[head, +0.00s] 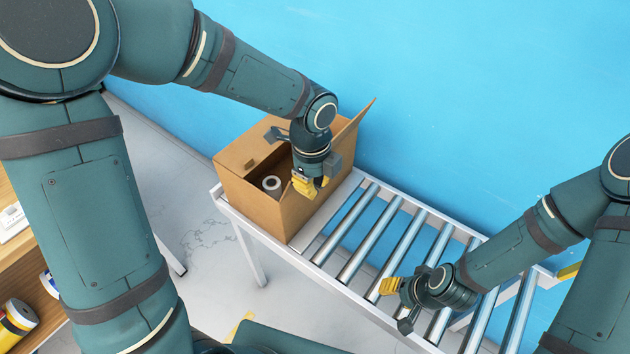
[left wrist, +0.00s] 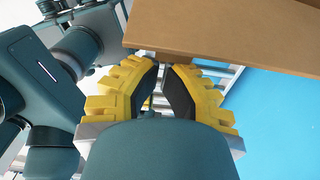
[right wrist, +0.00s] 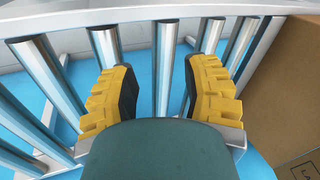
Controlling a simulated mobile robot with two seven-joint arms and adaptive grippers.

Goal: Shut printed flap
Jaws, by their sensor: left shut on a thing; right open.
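An open cardboard box (head: 262,203) stands on the left end of the roller conveyor. A raised flap (head: 356,122) leans outward at its right side, and another flap (head: 245,150) shows at the left. I cannot make out print on either flap. My left gripper (head: 308,187) is at the box's right side, shut on cardboard; in the left wrist view a brown panel (left wrist: 230,45) lies across its fingertips (left wrist: 160,65). My arm hides part of the opening. My right gripper (head: 392,303) is open and empty above the rollers; its fingers also show in the right wrist view (right wrist: 167,75).
A white roll (head: 272,183) is inside the box. The conveyor (head: 385,235) has bare rollers right of the box, beside a blue wall (head: 470,90). A wooden shelf (head: 22,265) with small items stands at far left. A printed mark shows on the box's side (right wrist: 300,120).

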